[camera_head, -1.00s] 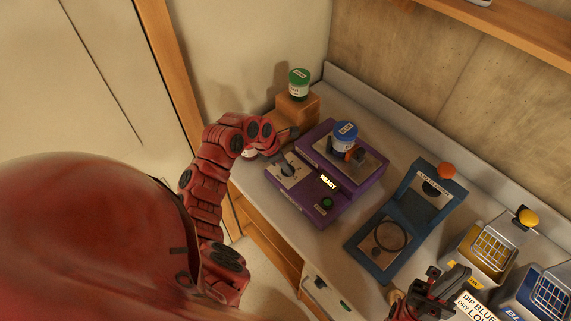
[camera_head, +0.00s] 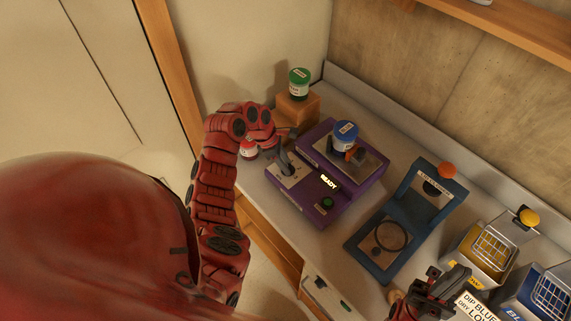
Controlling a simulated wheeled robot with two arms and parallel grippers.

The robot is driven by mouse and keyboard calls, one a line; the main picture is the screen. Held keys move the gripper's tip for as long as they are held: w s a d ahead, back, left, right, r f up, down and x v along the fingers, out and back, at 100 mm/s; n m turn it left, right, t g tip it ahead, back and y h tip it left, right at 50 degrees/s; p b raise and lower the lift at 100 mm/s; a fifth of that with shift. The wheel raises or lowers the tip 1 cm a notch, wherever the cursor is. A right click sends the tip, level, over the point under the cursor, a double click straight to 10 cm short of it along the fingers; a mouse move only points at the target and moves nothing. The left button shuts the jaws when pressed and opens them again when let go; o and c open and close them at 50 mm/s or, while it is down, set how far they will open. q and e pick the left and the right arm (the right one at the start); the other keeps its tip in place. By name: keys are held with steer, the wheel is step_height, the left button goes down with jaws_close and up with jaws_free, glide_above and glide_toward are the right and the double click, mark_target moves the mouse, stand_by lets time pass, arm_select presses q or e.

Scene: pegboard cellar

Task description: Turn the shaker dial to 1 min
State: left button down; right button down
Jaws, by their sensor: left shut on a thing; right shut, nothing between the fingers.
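The fingers and dial are small and dark here, so the pointer and the minute marks cannot be read. A blue-lidded jar (camera_head: 345,136) sits clamped on the shaker's platform. My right gripper (camera_head: 445,282) is shut and empty at the lower right, away from the shaker.
A green-lidded jar (camera_head: 299,83) stands on a wooden block (camera_head: 297,110) behind the shaker. A red-lidded jar (camera_head: 249,149) is beside my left arm. A blue stand (camera_head: 384,240) is right of the shaker, and yellow (camera_head: 478,258) and blue (camera_head: 540,292) basket bins are further right.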

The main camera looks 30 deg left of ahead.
arm_select(q)
steer(key=m+g, duration=0.1)
steer(key=m, duration=0.1)
steer(key=shift+w+m+b, duration=0.15)
steer(key=shift+m+b, duration=0.25)
steer(key=shift+w+r+m+g, duration=0.1)
steer(key=shift+m+g, duration=0.4)
steer(key=shift+m, duration=0.7)
steer(key=shift+m+g, duration=0.4)
steer(key=shift+m, duration=0.6)
steer(key=c, duration=0.5)
jaws_free()
